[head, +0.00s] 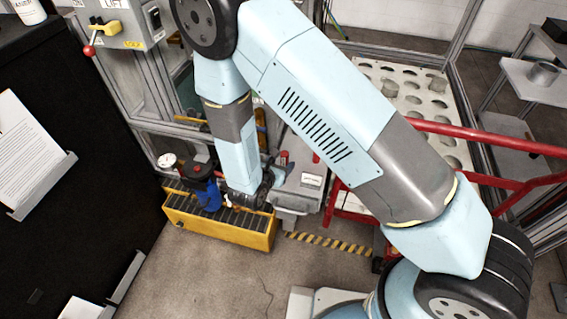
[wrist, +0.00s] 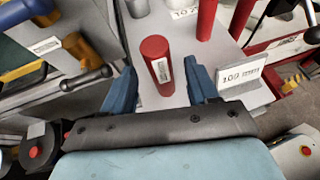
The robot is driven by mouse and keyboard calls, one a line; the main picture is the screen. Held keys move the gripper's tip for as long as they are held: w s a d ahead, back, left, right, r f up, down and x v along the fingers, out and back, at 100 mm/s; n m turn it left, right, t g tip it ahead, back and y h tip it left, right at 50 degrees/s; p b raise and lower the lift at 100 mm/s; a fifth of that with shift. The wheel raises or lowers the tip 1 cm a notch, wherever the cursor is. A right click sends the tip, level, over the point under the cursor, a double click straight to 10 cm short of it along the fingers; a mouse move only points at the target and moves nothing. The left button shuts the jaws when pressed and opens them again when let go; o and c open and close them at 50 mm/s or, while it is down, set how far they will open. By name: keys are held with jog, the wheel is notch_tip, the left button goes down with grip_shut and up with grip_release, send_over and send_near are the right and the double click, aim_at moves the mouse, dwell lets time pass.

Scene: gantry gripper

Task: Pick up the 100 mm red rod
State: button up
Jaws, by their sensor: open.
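The short red rod (wrist: 157,60) with a white sticker stands upright on a grey stand (wrist: 165,15) in the wrist view. A card reading about "100 mm" (wrist: 240,77) is at the stand's front edge beside it. My gripper (wrist: 160,75) is open, with one blue finger on each side of this rod in the picture and gaps visible. I cannot tell how far down the fingers reach. A second red rod (wrist: 207,18) stands behind to the right. In the head view the stand (head: 300,185) is partly hidden by my arm, and the fingers are hard to make out.
Red rails (head: 480,135) and a white perforated panel (head: 400,90) are to the right. A dark-handled lever (wrist: 88,78) lies left of my gripper.

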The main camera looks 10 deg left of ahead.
aim_at(287, 159)
jog(key=x, duration=0.5)
jog(key=shift+f, duration=0.15)
grip_shut()
dwell(0.4)
